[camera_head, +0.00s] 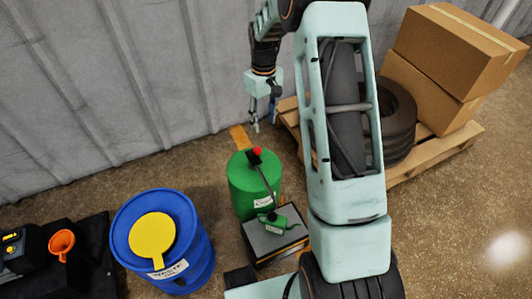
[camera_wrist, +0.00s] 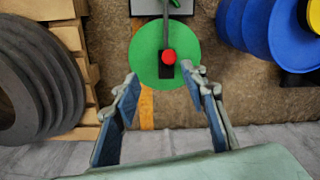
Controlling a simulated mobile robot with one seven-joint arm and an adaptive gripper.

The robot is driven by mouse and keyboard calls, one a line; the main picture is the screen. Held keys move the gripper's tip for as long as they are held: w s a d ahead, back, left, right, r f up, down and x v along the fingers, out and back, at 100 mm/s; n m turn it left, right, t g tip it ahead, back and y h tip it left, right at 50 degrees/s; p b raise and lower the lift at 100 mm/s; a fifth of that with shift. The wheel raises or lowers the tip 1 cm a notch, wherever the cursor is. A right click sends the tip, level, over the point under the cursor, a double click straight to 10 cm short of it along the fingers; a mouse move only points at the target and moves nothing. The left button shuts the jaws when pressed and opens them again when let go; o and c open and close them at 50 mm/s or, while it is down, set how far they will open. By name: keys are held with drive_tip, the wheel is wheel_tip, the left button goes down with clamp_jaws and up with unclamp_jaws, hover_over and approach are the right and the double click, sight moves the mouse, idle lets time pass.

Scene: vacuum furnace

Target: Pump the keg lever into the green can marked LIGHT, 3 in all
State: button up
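The green keg (camera_head: 246,192) stands on the floor left of my arm in the head view. Its dark lever (camera_head: 266,176) ends in a red knob (camera_head: 257,150) and slants over the keg top. In the wrist view the keg top (camera_wrist: 146,62) and red knob (camera_wrist: 169,57) lie ahead of my fingers. A small green can (camera_head: 276,221) with a white label sits on a grey-topped box (camera_head: 260,243); I cannot read the label. My gripper (camera_head: 262,125) is open and empty, behind and above the keg; in the wrist view its two fingers (camera_wrist: 165,95) are spread, apart from the knob.
A blue drum (camera_head: 197,256) with a yellow lid (camera_head: 152,235) stands left of the box. An orange funnel (camera_head: 62,242) sits on a black mat at far left. A pallet (camera_head: 437,154) with boxes (camera_head: 452,45) and tyres (camera_head: 398,115) is right. The corrugated wall (camera_head: 100,90) is close behind my gripper.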

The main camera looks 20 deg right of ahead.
sight(256, 151)
drive_tip(key=shift+y, duration=0.3)
drive_tip(key=f+b, duration=0.1)
drive_tip(key=f, duration=0.3)
drive_tip(key=a+f+b, duration=0.1)
drive_tip(key=f, duration=0.4)
drive_tip(key=a+f+b, duration=0.1)
drive_tip(key=f+b, duration=0.1)
drive_tip(key=f, duration=0.2)
drive_tip(key=shift+w+a+f, duration=0.2)
drive_tip(key=shift+w, duration=0.05)
clamp_jaws()
